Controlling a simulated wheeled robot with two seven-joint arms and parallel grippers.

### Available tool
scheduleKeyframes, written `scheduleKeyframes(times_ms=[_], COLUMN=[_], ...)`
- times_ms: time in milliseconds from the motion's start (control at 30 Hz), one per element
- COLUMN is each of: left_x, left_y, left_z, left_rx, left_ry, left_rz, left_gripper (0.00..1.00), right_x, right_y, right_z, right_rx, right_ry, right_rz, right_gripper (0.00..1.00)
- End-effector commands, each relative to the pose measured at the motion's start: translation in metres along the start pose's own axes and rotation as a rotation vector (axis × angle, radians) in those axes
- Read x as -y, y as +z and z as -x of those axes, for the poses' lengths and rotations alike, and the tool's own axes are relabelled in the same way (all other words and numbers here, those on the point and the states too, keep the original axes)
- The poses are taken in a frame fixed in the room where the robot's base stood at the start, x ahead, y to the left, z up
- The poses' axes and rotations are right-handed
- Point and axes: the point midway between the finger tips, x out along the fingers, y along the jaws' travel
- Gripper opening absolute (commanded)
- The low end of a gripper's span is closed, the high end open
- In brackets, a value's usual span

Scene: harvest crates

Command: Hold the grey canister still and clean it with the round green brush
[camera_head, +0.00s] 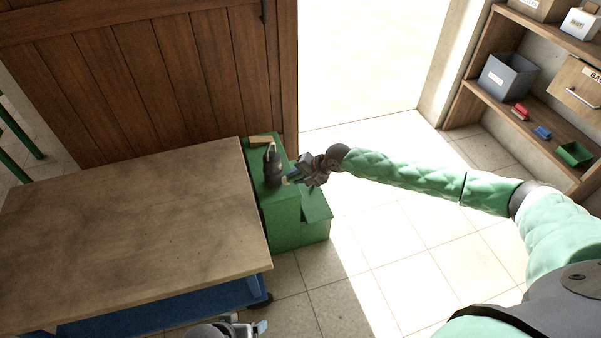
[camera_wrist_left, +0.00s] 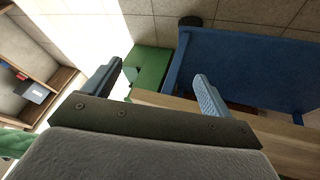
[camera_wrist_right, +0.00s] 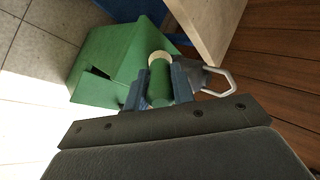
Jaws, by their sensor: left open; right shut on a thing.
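The dark grey canister (camera_head: 272,168) with a loop handle stands on the green stepped box (camera_head: 283,222) by the table's right end. In the right wrist view, the canister (camera_wrist_right: 190,74) is partly hidden behind my right gripper (camera_wrist_right: 159,88), and its pale handle sticks out to the right. My right gripper (camera_head: 300,174) is shut on the round green brush (camera_wrist_right: 159,80), whose pale end is close to the canister; I cannot tell if they touch. My left gripper (camera_wrist_left: 157,86) is open and empty, low at the bottom edge of the head view (camera_head: 250,328), away from the canister.
A wooden-topped table (camera_head: 130,235) with a blue frame (camera_head: 165,305) fills the left. A brown plank door (camera_head: 160,80) stands behind it. A shelf (camera_head: 510,115) with a grey bin (camera_head: 508,76) and small coloured items is at right. The tiled floor between is clear.

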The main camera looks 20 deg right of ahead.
Motion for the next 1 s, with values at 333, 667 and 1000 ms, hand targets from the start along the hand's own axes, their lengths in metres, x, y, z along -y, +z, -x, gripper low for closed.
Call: scheduleKeyframes(times_ms=[333,667,1000], left_x=[-0.002,-0.001,0.007], left_y=[0.0,0.004,0.011], left_z=[0.017,0.006,-0.037], left_rx=[0.015,0.012,-0.028], left_ry=[0.0,0.0,-0.003], left_rz=[0.001,0.003,0.007], left_gripper=[0.84,0.84,0.84], right_x=[-0.017,-0.018,-0.018], right_y=[-0.033,-0.038,-0.044], right_z=[-0.013,-0.014,-0.015], right_rx=[-0.112,-0.12,-0.12], right_ry=[-0.179,-0.192,-0.191], right_rz=[-0.092,-0.096,-0.094], right_gripper=[0.02,0.02,0.02])
